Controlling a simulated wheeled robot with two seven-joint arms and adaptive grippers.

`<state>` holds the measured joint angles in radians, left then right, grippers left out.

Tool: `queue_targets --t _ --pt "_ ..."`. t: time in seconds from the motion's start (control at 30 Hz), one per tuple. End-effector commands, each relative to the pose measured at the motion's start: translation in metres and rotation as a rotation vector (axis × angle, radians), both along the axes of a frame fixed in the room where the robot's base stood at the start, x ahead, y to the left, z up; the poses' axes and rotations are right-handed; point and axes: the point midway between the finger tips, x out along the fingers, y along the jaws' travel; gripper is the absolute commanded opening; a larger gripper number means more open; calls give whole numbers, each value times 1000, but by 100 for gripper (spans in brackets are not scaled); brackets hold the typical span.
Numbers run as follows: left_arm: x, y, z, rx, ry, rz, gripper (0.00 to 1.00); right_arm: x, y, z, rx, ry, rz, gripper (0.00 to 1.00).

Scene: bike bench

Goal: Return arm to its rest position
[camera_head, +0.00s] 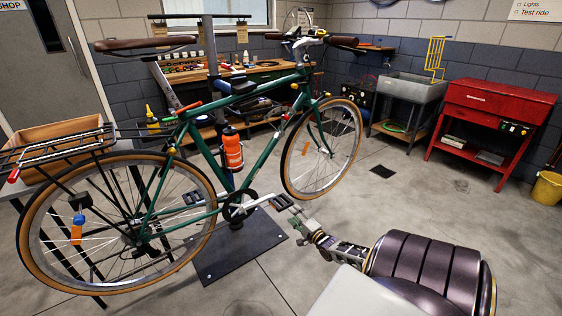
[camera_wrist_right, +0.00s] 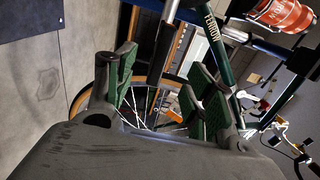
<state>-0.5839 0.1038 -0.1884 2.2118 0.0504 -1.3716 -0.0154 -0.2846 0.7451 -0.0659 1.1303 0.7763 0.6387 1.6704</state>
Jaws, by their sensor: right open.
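My right arm comes in from the lower right in the head view. Its gripper (camera_head: 299,224) is just right of the bike's crank and near pedal (camera_head: 281,202); I cannot tell whether it touches. In the right wrist view its two green-padded fingers (camera_wrist_right: 165,85) stand apart, with nothing clearly held between them. The wheel spokes and an orange tag show behind the gap. The green bike (camera_head: 262,152) stands upright in the head view, and its frame tube (camera_wrist_right: 217,45) shows in the wrist view. My left gripper is not in view.
An orange bottle (camera_head: 232,150) sits on the bike frame. The stand's dark base plate (camera_head: 240,245) lies below. A wooden crate (camera_head: 45,140), workbench (camera_head: 262,72), grey sink (camera_head: 412,95), red cabinet (camera_head: 497,100) and yellow bucket (camera_head: 547,188) stand around. The floor at right is mostly clear.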

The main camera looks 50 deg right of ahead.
Motion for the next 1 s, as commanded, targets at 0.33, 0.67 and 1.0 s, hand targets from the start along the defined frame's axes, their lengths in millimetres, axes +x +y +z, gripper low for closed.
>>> queue_targets --t 0.33,0.67,1.0 --pt "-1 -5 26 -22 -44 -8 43 26 -6 -2 0 0 0 54" --pt "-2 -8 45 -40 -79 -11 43 45 -11 -2 0 0 0 54" --pt "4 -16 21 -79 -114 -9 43 60 -14 -2 0 0 0 54"
